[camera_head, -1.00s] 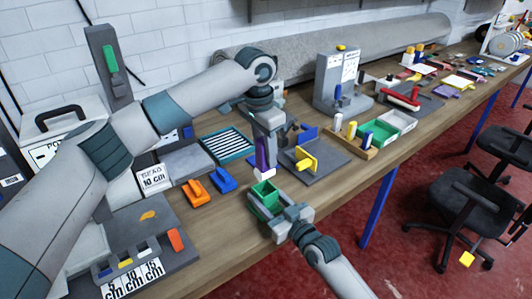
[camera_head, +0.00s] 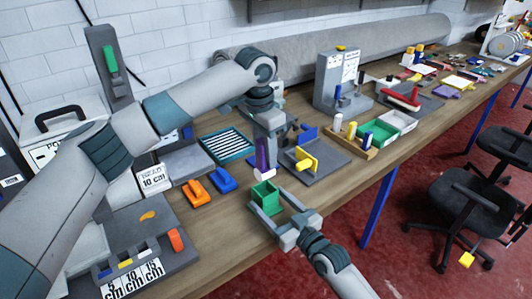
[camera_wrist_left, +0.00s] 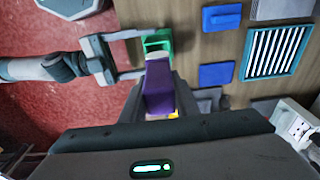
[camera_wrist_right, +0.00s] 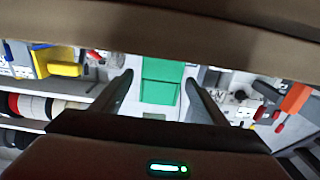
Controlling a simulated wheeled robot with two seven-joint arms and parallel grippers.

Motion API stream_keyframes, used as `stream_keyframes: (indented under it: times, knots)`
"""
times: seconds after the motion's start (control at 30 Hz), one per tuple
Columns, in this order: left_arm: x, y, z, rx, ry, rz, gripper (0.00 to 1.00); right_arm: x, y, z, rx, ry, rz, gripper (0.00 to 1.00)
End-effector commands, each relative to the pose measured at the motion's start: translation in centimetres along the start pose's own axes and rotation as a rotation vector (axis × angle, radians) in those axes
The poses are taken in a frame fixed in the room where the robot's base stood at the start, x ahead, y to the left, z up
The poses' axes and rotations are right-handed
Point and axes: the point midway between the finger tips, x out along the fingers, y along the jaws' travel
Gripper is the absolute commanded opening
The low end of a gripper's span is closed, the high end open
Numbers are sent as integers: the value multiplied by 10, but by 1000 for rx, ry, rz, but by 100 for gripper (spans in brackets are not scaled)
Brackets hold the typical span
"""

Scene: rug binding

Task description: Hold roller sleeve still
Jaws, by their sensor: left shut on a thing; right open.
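My left gripper (camera_head: 265,142) is shut on a purple piece (camera_head: 262,158) with a white end (camera_head: 264,175) pointing down. The left wrist view shows the purple piece (camera_wrist_left: 158,90) between the fingers and the white end beyond it. I cannot tell which part is the roller sleeve. A green open-topped block (camera_head: 265,194) stands on the bench just below the white end; whether they touch is unclear. My right gripper (camera_head: 272,202) is open, its fingers reaching along both sides of the green block. In the right wrist view the green block (camera_wrist_right: 161,82) sits between the spread fingers with gaps on both sides.
Orange (camera_head: 198,193) and blue (camera_head: 222,180) pieces lie left of the green block. A grey plate with a yellow bracket (camera_head: 305,160) is to its right. A teal slatted tray (camera_head: 227,143) lies behind. The bench front edge runs close to my right gripper.

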Motion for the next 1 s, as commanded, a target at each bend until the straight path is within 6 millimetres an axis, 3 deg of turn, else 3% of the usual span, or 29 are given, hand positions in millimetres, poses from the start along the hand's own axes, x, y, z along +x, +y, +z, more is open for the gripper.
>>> stream_keyframes:
  times: [0.3,0.5,1.0]
  knots:
    - [0,0,0,0,1,0,5,-58,0,1,-1,-3,0,67]
    - [0,0,0,0,1,0,5,-82,0,1,-1,-2,0,67]
    - [0,0,0,0,1,0,5,-90,0,1,0,-2,0,67]
